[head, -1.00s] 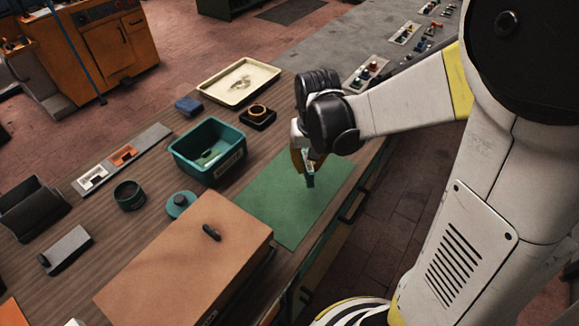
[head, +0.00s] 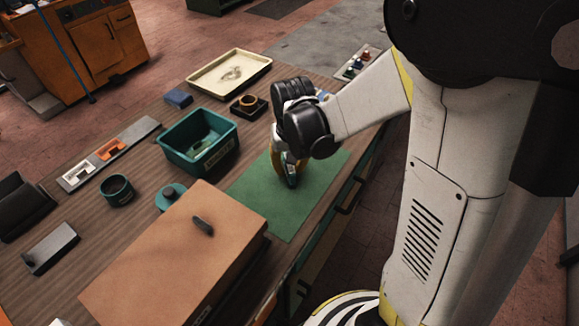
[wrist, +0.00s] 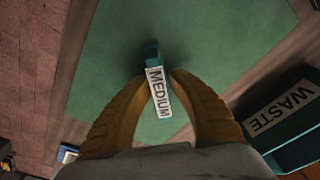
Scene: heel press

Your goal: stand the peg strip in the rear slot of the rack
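A narrow teal strip (wrist: 152,50) with a white MEDIUM label is between the yellow fingers of my gripper (wrist: 162,78) in the wrist view. The fingers close in on both sides of the label. I take it as the peg strip; no pegs can be made out. In the head view my gripper (head: 287,163) is low over the green mat, with the strip (head: 291,182) pointing down from the fingers. Whether its lower end touches the mat cannot be told. No rack is clearly identifiable; a dark stepped holder (head: 22,203) stands at the left edge.
The green mat (head: 265,215) is otherwise clear. A teal WASTE bin (head: 218,160) stands left of my gripper, with a brown box (head: 165,255) in front. A cream tray (head: 250,70), round teal pot (head: 117,190), grey board with coloured inserts (head: 110,152) and grey block (head: 50,248) share the bench.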

